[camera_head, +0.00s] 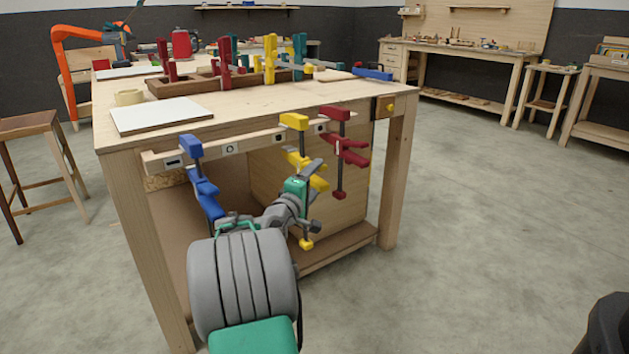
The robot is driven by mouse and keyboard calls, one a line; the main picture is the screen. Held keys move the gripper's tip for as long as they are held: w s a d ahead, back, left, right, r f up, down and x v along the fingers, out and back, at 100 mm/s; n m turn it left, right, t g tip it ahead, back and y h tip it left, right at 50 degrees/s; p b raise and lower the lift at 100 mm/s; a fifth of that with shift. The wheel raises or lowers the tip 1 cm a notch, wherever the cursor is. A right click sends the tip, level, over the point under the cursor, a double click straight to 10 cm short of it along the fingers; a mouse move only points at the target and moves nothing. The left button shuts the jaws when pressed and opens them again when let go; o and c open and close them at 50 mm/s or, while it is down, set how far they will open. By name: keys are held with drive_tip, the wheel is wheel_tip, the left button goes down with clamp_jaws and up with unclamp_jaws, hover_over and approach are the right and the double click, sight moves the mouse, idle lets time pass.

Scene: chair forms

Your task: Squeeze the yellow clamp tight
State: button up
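The yellow clamp (294,122) hangs upright from the wooden rail on the bench's front, between a blue clamp (191,147) on the left and a red clamp (334,114) on the right. Its yellow grip parts show midway down and its yellow lower end shows near the bottom. My gripper (314,197) is at the yellow clamp's middle, its two grey fingers spread apart, one above and one below. My wrist hides part of the clamp's bar. I cannot tell whether the fingers touch the grips.
A stool (30,125) stands left. The floor to the right is clear.

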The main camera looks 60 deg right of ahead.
drive_tip(key=shift+d, duration=0.15)
idle(0.3)
drive_tip(key=shift+w+d+f, duration=0.1)
drive_tip(key=shift+w+d, duration=0.35)
drive_tip(key=shift+d, duration=0.25)
clamp_jaws()
idle(0.4)
drive_tip(key=shift+f, duration=0.1)
idle(0.4)
